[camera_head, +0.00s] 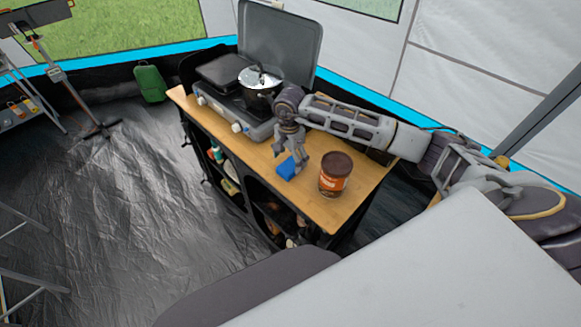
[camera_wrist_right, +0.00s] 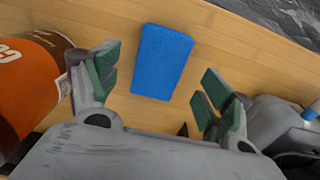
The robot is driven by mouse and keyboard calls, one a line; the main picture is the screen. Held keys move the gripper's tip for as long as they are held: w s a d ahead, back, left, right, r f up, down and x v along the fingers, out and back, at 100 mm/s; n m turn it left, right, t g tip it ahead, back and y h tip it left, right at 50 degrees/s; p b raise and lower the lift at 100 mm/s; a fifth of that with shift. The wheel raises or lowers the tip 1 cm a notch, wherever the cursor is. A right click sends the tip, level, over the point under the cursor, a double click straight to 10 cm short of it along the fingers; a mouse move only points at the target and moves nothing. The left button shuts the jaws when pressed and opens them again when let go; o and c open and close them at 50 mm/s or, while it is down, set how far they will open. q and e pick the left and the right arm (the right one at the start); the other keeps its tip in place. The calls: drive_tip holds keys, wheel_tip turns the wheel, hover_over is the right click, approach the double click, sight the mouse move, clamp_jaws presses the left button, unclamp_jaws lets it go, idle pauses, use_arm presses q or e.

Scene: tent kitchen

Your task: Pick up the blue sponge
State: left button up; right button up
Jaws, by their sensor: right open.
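The blue sponge (camera_head: 287,168) lies flat on the wooden counter near its front edge, left of a brown and orange can. My right gripper (camera_head: 291,151) is just above and behind the sponge in the head view, pointing down. In the right wrist view the sponge (camera_wrist_right: 162,61) lies ahead of the open right gripper (camera_wrist_right: 157,77), roughly between the lines of its two green-padded fingers. Nothing is between the fingers, and neither finger visibly touches the sponge. My left gripper is not in view.
The can (camera_head: 335,174) stands close to the right gripper; in the wrist view it (camera_wrist_right: 30,85) is beside the left finger. A camping stove (camera_head: 222,104) with a lidded pot (camera_head: 260,90) is behind. The wooden counter (camera_head: 355,210) ends at a front edge above open shelves.

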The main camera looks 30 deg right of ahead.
sight(291, 165)
drive_tip(key=shift+d+f+p, duration=0.15)
drive_tip(key=shift+f+p, duration=0.35)
drive_tip(key=shift+f, duration=1.55)
drive_tip(key=c, duration=0.8)
